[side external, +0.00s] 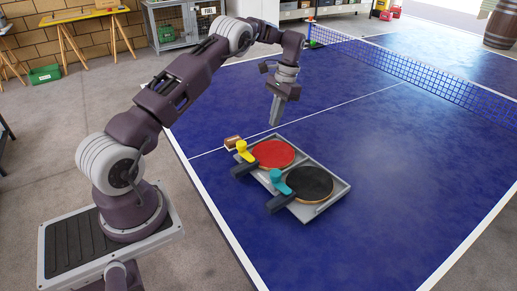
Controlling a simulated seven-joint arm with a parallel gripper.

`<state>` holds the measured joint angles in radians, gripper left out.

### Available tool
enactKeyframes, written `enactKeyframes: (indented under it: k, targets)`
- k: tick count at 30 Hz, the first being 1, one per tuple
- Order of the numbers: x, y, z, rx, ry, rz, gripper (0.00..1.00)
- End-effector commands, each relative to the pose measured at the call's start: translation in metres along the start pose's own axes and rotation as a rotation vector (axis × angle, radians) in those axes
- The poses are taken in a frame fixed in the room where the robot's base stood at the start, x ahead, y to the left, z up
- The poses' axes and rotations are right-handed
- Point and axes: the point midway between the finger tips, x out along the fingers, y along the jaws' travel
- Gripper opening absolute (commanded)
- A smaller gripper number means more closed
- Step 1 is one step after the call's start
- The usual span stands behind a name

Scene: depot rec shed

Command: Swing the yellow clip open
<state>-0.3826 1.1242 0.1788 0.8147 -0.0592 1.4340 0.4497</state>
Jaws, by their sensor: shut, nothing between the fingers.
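The yellow clip (242,147) is at the left end of a grey tray (333,201) on the blue table. It sits over the handle end of a red paddle (273,153). A teal clip (278,179) sits in the same way by the handle of a black paddle (310,183). Whether either clip is latched is too small to tell. My gripper (273,123) is shut and empty, pointing down above the table just behind the tray's far edge, to the right of the yellow clip and apart from it.
A blue net (420,75) crosses the table at the back. The table right of the tray is clear.

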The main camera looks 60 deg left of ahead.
Motion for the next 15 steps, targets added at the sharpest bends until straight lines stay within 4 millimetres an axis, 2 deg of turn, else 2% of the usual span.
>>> enactKeyframes:
  k: [5,15]
  targets:
    - [0.014,0.001,0.001,0.0,-0.003,0.002,0.0]
    - [0.088,0.001,0.001,0.0,-0.003,0.002,0.0]
